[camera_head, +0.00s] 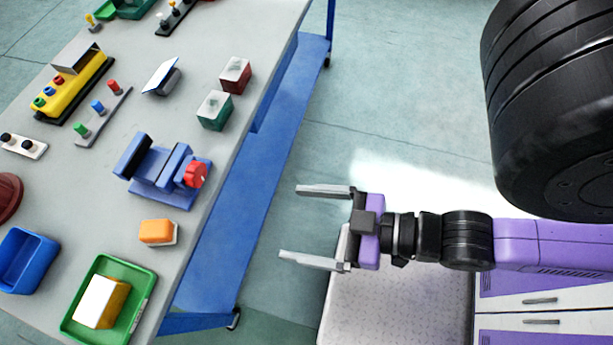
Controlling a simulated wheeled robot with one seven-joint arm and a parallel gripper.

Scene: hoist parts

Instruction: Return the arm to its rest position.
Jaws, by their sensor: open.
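My gripper (320,224) shows in the head view at the right of the table, over the gap between the table and my own base. Its two grey fingers are spread wide and point left toward the table edge. Nothing is between the fingers. My purple and black arm (465,240) stretches from the right edge of the picture to the gripper. The gripper is apart from the table and touches nothing on it.
The grey table (200,150) on a blue frame (232,190) fills the left. A blue vise (160,170) with a red knob, an orange block (157,232), a green tray (75,318) with a yellow block, and a blue bin (25,258) stand near its edge. Open floor (400,110) lies right of it.

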